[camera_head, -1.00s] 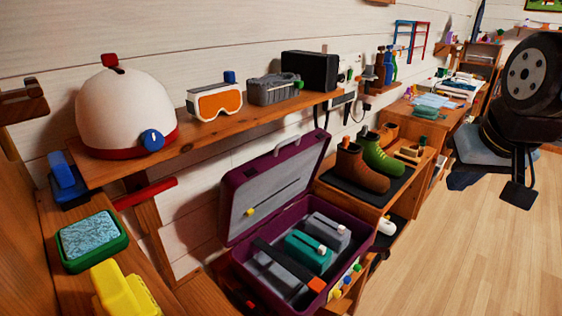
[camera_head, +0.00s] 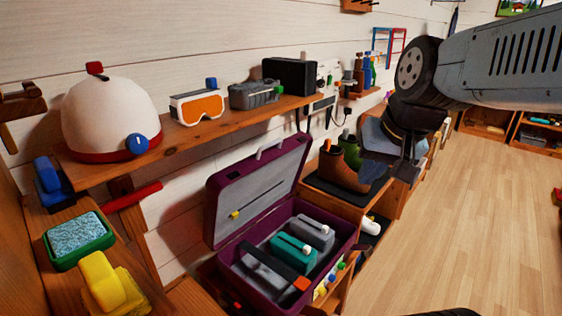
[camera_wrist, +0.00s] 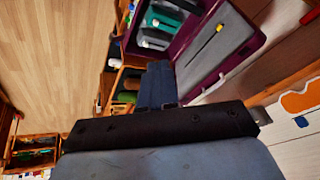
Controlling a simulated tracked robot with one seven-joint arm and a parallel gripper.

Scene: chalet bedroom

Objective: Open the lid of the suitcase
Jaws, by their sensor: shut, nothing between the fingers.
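The purple suitcase (camera_head: 345,243) stands on the low wooden shelf, and it also shows at the top of the wrist view (camera_wrist: 130,42). Its lid (camera_head: 283,158) is raised and stands steeply against the wall side, with the grey lining and a yellow-tipped strap showing; the lid also shows in the wrist view (camera_wrist: 258,42). Grey and teal packed items lie inside the base. My gripper (camera_head: 376,168) is right of the lid, in front of the boots, apart from the suitcase in the head view. In the wrist view its dark fingers (camera_wrist: 155,82) are together and empty.
Brown and green boots (camera_head: 341,172) stand on a dark mat right of the suitcase. The upper shelf (camera_head: 190,132) holds a white helmet (camera_head: 108,112), orange goggles (camera_head: 200,105) and a black box (camera_head: 290,75). The wooden floor (camera_head: 460,220) at right is clear.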

